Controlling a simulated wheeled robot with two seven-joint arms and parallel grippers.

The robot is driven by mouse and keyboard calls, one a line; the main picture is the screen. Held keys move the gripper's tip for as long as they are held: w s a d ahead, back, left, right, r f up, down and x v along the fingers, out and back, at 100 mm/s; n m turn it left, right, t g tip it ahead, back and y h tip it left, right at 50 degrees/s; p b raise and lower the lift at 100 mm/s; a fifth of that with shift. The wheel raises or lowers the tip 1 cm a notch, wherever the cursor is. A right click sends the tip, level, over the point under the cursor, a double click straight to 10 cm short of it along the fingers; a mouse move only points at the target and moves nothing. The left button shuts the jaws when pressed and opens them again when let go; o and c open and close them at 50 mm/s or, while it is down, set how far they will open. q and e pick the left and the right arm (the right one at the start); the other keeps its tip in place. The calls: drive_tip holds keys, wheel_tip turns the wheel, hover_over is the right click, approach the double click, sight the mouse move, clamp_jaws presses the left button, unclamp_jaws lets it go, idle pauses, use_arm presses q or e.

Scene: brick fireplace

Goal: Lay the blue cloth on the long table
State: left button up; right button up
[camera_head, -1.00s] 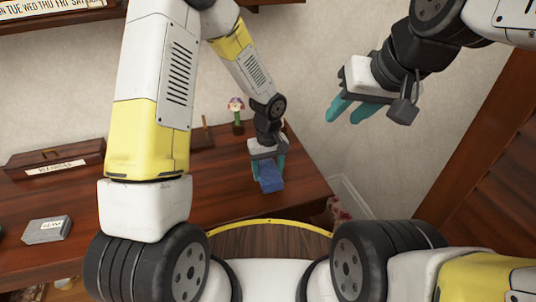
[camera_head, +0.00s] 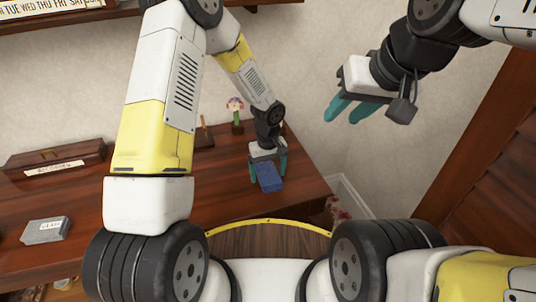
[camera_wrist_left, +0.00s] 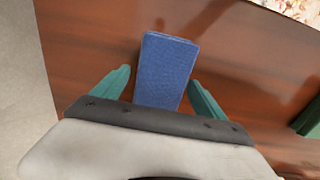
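The blue cloth (camera_head: 269,178), a folded rectangular pad, lies on the right end of the long dark-wood table (camera_head: 226,195). In the left wrist view the cloth (camera_wrist_left: 164,68) shows between the teal fingers, with a gap on each side. My left gripper (camera_head: 268,171) is open just behind and above the cloth, its fingers apart from it. The cloth's near end is hidden by the gripper body in the wrist view. My right gripper (camera_head: 351,112) is open and empty in the air at the upper right, away from the table.
A small potted flower (camera_head: 237,112) stands behind my left gripper. A wooden box (camera_head: 56,158) with a label and a grey labelled block (camera_head: 46,230) are at the table's left. A shelf (camera_head: 110,12) crosses above. The table middle is largely clear.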

use_arm(q)
wheel_tip(320, 180, up, 12)
wheel_tip(320, 180, up, 15)
drive_tip(key=m+t, duration=0.2)
drive_tip(key=t, duration=0.1)
hover_over(268, 172)
drive_tip(key=s+a, duration=0.6)
drive_tip(key=a, duration=0.2)
drive_tip(key=s+a+r+m+t+h, duration=0.1)
drive_tip(key=s+a+r, duration=0.2)
drive_tip(key=s, duration=0.4)
drive_tip(key=s+a+r+m+t+h, duration=0.1)
drive_tip(key=s+a+r+t, duration=0.1)
drive_tip(key=s+r, duration=0.4)
drive_tip(key=shift+s+a, duration=0.35)
drive_tip(key=shift+a, duration=0.15)
